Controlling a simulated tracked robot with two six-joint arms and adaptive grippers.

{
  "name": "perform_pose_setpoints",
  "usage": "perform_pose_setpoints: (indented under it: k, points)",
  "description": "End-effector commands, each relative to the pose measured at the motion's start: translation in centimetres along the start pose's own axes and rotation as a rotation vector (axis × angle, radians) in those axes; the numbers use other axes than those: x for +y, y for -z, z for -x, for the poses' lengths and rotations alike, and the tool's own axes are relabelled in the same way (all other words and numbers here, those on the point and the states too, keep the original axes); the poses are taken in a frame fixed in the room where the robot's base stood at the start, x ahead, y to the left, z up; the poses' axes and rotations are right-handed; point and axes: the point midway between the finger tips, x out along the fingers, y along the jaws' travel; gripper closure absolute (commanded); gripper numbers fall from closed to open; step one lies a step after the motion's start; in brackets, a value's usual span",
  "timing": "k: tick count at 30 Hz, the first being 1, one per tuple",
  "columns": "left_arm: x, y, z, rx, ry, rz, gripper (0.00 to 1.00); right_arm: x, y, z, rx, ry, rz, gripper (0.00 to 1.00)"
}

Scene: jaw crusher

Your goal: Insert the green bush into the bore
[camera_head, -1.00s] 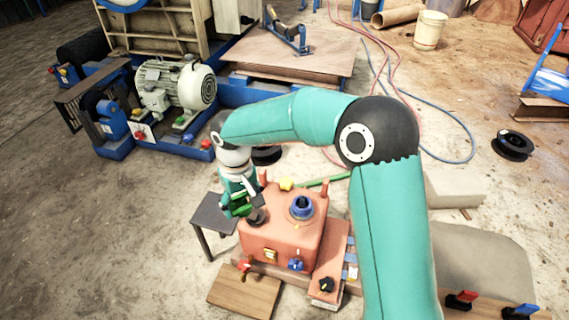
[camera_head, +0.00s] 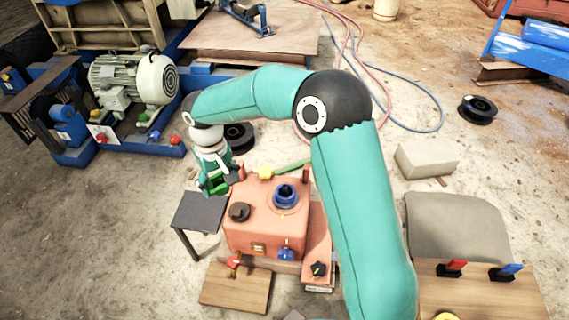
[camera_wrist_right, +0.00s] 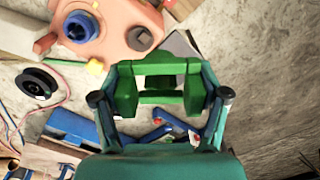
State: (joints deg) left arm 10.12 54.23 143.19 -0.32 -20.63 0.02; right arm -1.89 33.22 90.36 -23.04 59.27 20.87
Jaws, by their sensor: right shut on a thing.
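My right gripper (camera_head: 217,184) hangs in the air off the back left corner of an orange housing (camera_head: 258,233). It is shut on the green bush (camera_wrist_right: 160,97), which shows between the fingers in the right wrist view; the green of the fingers and of the bush is hard to tell apart. A blue collar (camera_head: 284,194) with a dark opening stands on top of the housing. It also shows at the upper left of the right wrist view (camera_wrist_right: 78,27). I cannot tell for sure whether this is the bore. The bush is apart from the collar. My left gripper is not in view.
A dark knob (camera_head: 239,211) and a yellow piece (camera_head: 265,173) stand on the housing. A small dark table (camera_head: 200,211) is left of it, a wooden board (camera_head: 236,287) in front. A motor (camera_head: 130,78) stands at the back left. A black reel (camera_head: 478,109) lies right.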

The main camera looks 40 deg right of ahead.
Motion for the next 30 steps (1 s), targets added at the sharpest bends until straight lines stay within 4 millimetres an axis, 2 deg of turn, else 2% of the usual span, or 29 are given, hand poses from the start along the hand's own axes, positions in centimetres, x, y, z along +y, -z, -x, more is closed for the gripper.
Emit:
perform_pose_setpoints:
  k: [7,12,15,18,21,30]
  points:
    - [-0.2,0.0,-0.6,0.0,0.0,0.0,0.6,10.1,3.0,-5.3,-0.004,0.007,-0.373,0.72]
    - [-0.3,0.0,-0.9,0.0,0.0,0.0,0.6,17.0,3.4,-8.6,-0.001,0.003,-0.609,0.72]
    - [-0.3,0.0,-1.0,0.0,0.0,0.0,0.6,19.9,3.3,-9.8,0.003,-0.001,-0.702,0.72]
    - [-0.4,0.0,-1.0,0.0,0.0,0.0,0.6,21.5,3.1,-10.6,0.004,-0.003,-0.758,0.72]
    - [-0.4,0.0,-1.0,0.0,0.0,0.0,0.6,22.2,3.1,-10.9,0.006,-0.004,-0.782,0.72]
    - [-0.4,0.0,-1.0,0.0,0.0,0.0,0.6,22.2,3.0,-10.9,0.006,-0.005,-0.783,0.72]
